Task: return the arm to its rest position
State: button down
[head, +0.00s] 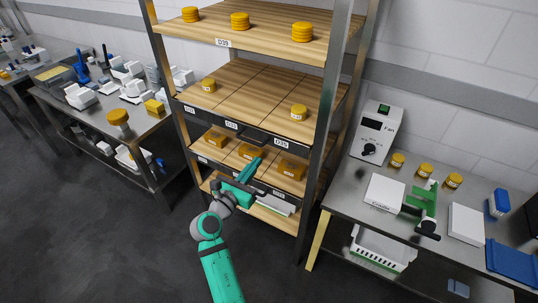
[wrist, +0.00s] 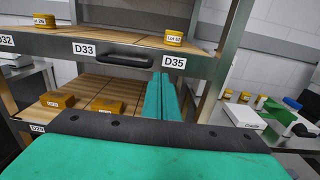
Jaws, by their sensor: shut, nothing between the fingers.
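My arm (head: 221,270) is teal and reaches up from the bottom of the head view toward the wooden shelf rack. My gripper (head: 256,164) is in front of the rack's lower shelves. Its two teal fingers lie together in the wrist view (wrist: 162,97), shut and empty. They point toward the drawer front labelled D33 and D35. I cannot tell whether the fingertips touch anything.
A steel bench (head: 338,198) with a white box device (head: 376,130) stands at right. Another bench (head: 140,128) is at left. Dark floor (head: 110,240) is clear at lower left.

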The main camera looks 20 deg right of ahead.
jog(key=shift+s+d+v, duration=0.15)
jog(key=shift+v, duration=0.85)
jog(key=shift+s+d+v, duration=0.15)
jog(key=shift+v, duration=0.85)
jog(key=shift+f, duration=0.1)
jog(key=s+a+f+m+t+y, duration=0.1)
jog(key=s+a+f+m+y, duration=0.15)
jog(key=s+f, duration=0.45)
jog(key=s+a+f+m+y, duration=0.2)
jog(key=s+a+f+y, duration=0.2)
jog(key=f, duration=0.5)
jog(key=s+a+f+m+y, duration=0.2)
jog(key=s+m, duration=0.1)
jog(key=s, duration=0.4)
jog(key=s+a+f+m+y, duration=0.2)
jog(key=s+a+m, duration=0.15)
jog(key=s, duration=0.35)
jog(key=s+r+m+t+y, duration=0.1)
jog(key=s+r+m, duration=0.4)
jog(key=s+m, duration=0.3)
jog(key=s+r+m+y, duration=0.1)
jog(key=s+r+m, duration=0.4)
jog(key=s, duration=0.7)
jog(key=m, duration=0.2)
jog(key=shift+a+m+t, duration=0.4)
jog(key=shift+d, duration=0.1)
